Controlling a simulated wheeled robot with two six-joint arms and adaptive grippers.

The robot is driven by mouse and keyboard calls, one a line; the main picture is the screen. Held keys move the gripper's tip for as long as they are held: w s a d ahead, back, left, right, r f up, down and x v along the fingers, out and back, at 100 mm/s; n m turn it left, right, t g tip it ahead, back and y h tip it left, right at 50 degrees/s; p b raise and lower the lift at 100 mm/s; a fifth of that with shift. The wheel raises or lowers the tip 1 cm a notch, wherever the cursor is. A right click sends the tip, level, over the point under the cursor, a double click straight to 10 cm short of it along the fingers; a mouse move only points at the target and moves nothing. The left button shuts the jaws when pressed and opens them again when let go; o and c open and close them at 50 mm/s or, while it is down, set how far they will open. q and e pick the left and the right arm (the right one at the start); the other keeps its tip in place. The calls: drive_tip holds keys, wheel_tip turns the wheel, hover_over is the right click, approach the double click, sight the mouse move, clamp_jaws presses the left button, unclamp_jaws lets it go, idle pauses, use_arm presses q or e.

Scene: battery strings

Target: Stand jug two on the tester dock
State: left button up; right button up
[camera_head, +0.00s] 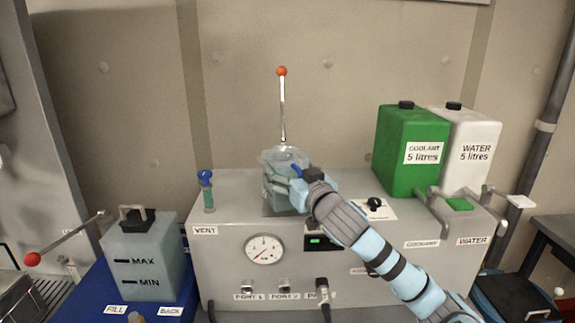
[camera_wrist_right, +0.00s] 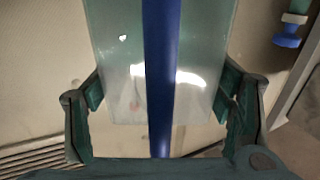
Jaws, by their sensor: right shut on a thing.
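A translucent pale jug (camera_head: 284,158) is at the middle of the grey tester bench, in front of the metal rod. No number shows on it, so I cannot tell whether it is jug two. My right gripper (camera_head: 284,184) is shut on it from the right and hides part of it. In the right wrist view the jug (camera_wrist_right: 112,62) with a blue strip fills the space between the fingers (camera_wrist_right: 163,92). A dark plate (camera_head: 268,208) shows beneath it, perhaps the dock. I cannot tell whether the jug touches it. My left gripper is not in view.
A blue-capped vent (camera_head: 206,191) stands left on the grey bench (camera_head: 232,188). Green coolant (camera_head: 405,150) and white water (camera_head: 478,140) containers stand at the right. A MAX/MIN container (camera_head: 148,262) sits left on a blue surface. An upright rod (camera_head: 283,110) rises behind the jug.

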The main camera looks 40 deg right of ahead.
drive_tip(key=shift+w+d+f, duration=0.1)
drive_tip(key=shift+w+f, duration=0.3)
drive_tip(key=shift+w, duration=0.3)
drive_tip(key=shift+d+f, duration=0.1)
drive_tip(key=shift+f, duration=0.15)
drive_tip(key=o, duration=1.3)
drive_tip(key=shift+f, duration=0.25)
drive_tip(key=o, duration=0.5)
drive_tip(key=shift+s+r, duration=0.1)
drive_tip(key=shift+r, duration=0.15)
